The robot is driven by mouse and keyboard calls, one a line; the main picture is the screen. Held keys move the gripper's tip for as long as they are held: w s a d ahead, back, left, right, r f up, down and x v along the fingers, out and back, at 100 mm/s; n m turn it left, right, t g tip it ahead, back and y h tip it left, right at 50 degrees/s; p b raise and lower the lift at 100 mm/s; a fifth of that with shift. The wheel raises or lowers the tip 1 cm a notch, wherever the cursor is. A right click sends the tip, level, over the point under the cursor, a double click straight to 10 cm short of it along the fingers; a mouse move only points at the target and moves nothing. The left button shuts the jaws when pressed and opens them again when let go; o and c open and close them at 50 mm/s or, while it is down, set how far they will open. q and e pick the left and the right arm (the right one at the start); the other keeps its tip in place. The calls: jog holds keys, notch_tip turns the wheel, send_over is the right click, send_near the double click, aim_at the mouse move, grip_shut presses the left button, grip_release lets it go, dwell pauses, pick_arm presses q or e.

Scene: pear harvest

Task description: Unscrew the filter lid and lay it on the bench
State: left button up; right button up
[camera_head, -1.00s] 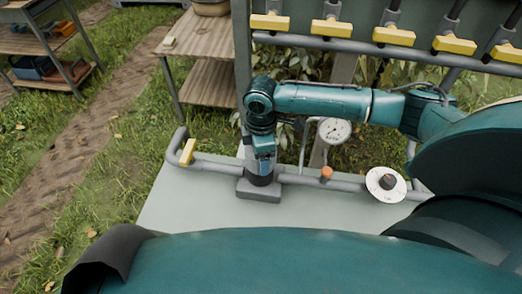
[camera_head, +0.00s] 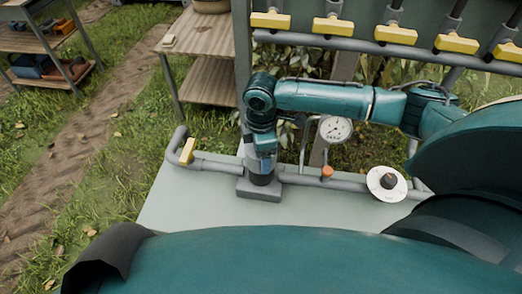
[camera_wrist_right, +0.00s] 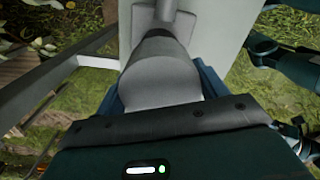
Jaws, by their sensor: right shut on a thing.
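The filter (camera_head: 262,179) stands upright on the pale bench (camera_head: 190,212), a dark cylinder on a grey block in the pipe line. My right gripper (camera_head: 263,163) points down over its top, shut on the filter lid. Its fingers and wrist hide most of the lid in the head view. In the right wrist view a grey rounded cylinder (camera_wrist_right: 160,72) fills the space between the blue fingers of the right gripper (camera_wrist_right: 162,95). I cannot tell there where lid and body meet. My left gripper is not in view.
A grey pipe (camera_head: 215,167) with a yellow handle (camera_head: 187,151) runs along the bench. A gauge (camera_head: 335,129), an orange knob (camera_head: 327,172) and a white dial (camera_head: 387,184) stand right of the filter. Yellow-handled valves (camera_head: 395,34) hang behind. The bench's front left is clear.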

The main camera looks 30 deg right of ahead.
jog(key=shift+w+r, duration=0.25)
jog(key=shift+r, duration=0.35)
jog(key=o, duration=0.8)
jog(key=shift+s, duration=0.2)
jog(key=shift+o, duration=1.3)
jog(key=shift+f, duration=0.15)
